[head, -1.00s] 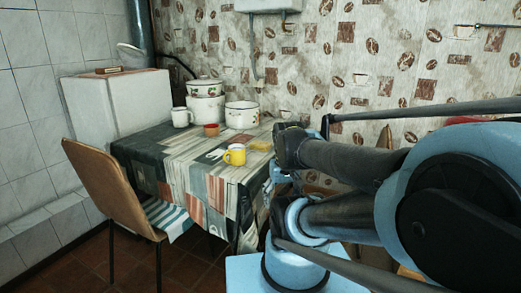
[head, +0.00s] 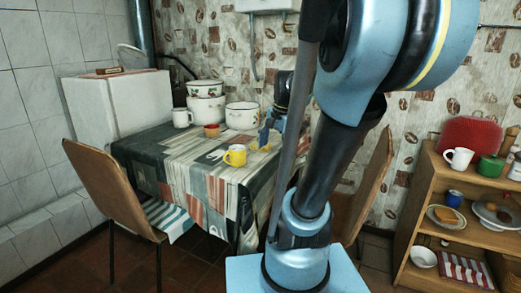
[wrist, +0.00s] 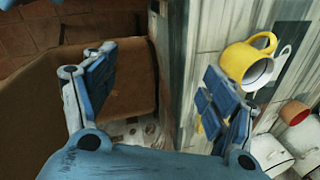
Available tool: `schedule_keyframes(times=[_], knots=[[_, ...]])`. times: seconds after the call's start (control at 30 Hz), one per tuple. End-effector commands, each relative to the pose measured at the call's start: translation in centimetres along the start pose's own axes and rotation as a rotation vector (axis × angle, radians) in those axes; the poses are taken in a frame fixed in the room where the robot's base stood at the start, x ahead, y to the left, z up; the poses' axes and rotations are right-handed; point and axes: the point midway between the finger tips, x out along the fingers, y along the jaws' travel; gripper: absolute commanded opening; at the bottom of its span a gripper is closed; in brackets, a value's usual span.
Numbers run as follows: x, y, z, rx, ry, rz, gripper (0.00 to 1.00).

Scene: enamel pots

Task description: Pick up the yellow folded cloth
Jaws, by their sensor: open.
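The yellow folded cloth (head: 266,148) lies on the table (head: 190,165), right of the yellow mug (head: 235,154), and is partly covered by my gripper in the head view. In the wrist view only a small yellow patch shows behind the right finger, and the mug (wrist: 245,62) stands beyond that finger. My gripper (wrist: 155,75) is open and empty, its blue fingers wide apart. The right finger is over the table and the left one is over the brown chair. I cannot tell whether the finger touches the cloth.
White pots (head: 242,115), a white mug (head: 181,117) and a red-brown bowl (head: 212,130) stand at the table's back. A brown chair (wrist: 120,70) is close to the table's right edge. Another chair (head: 110,185) stands at the left. A wooden shelf (head: 440,205) with dishes is at the right.

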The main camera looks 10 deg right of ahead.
Motion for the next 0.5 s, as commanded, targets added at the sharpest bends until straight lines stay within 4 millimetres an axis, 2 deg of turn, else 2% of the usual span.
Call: schedule_keyframes(times=[0.03,0.2,0.5], knots=[[-0.6,-1.3,-1.2,0.07,-0.007,-0.006,0.78],[-1.8,-5.0,-4.7,0.325,-0.038,-0.027,0.78],[-2.9,-11.0,-11.8,0.773,-0.102,-0.051,0.78]])
